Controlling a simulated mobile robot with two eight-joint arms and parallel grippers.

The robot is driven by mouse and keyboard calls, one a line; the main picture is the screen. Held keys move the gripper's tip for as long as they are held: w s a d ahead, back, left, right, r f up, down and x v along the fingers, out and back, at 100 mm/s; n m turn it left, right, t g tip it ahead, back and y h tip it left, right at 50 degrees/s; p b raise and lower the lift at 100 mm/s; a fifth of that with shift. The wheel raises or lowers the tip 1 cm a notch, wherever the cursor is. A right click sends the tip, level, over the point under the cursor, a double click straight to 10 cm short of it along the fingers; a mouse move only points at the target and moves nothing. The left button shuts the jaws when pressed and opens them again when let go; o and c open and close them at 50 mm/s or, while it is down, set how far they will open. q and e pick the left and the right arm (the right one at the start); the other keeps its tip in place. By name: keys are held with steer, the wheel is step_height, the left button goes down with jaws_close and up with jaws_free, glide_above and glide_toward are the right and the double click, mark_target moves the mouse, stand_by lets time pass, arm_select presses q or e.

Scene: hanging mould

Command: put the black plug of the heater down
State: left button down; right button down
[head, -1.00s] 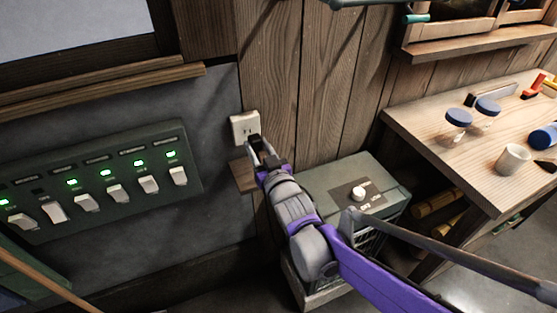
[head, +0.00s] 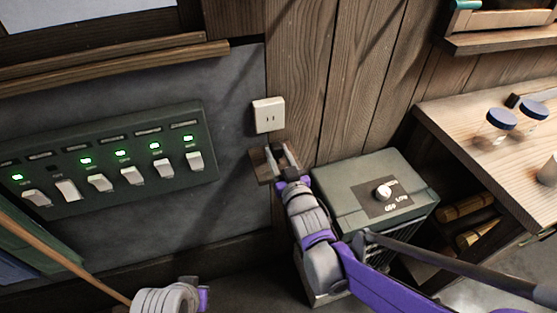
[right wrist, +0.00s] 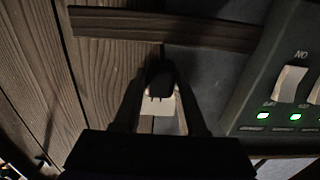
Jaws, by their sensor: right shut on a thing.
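My right gripper (head: 285,160) is shut on the black plug (right wrist: 160,72), which sits between the fingertips in the right wrist view. In the head view the fingers hide most of the plug. The gripper is just below the white wall outlet (head: 268,115), apart from it, and beside a small wooden ledge (head: 258,166). I cannot tell whether the plug touches the ledge. The heater (head: 345,182) is a green box with a white knob, right of the gripper. Part of my left arm shows at the bottom edge; its fingers are not visible.
A green switch panel (head: 110,163) with lit green lights is on the wall at left. A wooden workbench (head: 455,115) with blue-lidded jars (head: 497,125) stands at right. A wooden sill (head: 120,66) runs above the panel.

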mark_target(278, 162)
steer(key=shift+f, duration=0.95)
steer(key=shift+f+b, duration=0.55)
steer(key=shift+f, duration=0.05)
steer(key=shift+c, duration=2.3)
jaws_free()
steer(key=shift+r, duration=0.1)
